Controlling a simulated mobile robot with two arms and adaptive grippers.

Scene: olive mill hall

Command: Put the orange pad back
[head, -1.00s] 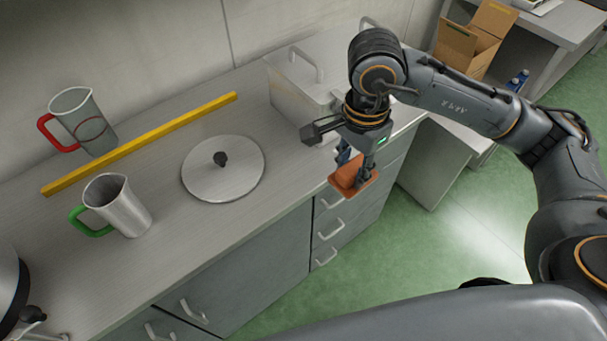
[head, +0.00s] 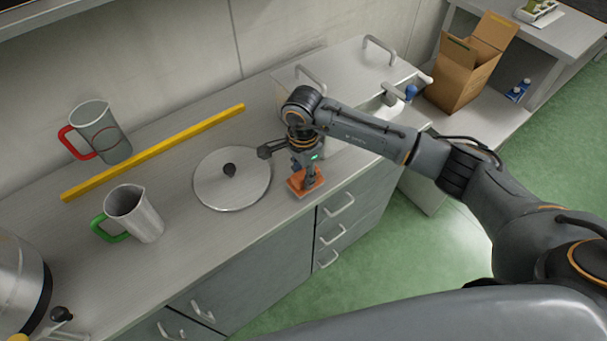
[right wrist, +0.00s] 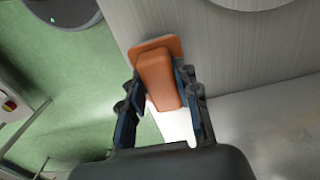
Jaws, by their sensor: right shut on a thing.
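The orange pad (head: 297,190) is a flat orange plate with a raised block on top. In the head view it is at the front edge of the counter, just right of the round lid. My right gripper (head: 305,179) is above it, pointing down. In the right wrist view the right gripper (right wrist: 166,110) has its fingers on both sides of the pad's block (right wrist: 158,75), and it is shut on it. I cannot tell whether the pad touches the counter. My left gripper is not in view.
A round grey lid (head: 215,185) lies on the counter (head: 190,225). A yellow bar (head: 150,153), a red-handled jug (head: 108,133) and a green-handled jug (head: 137,213) are further left. A metal container is behind my right arm. A cardboard box (head: 458,80) stands at the right.

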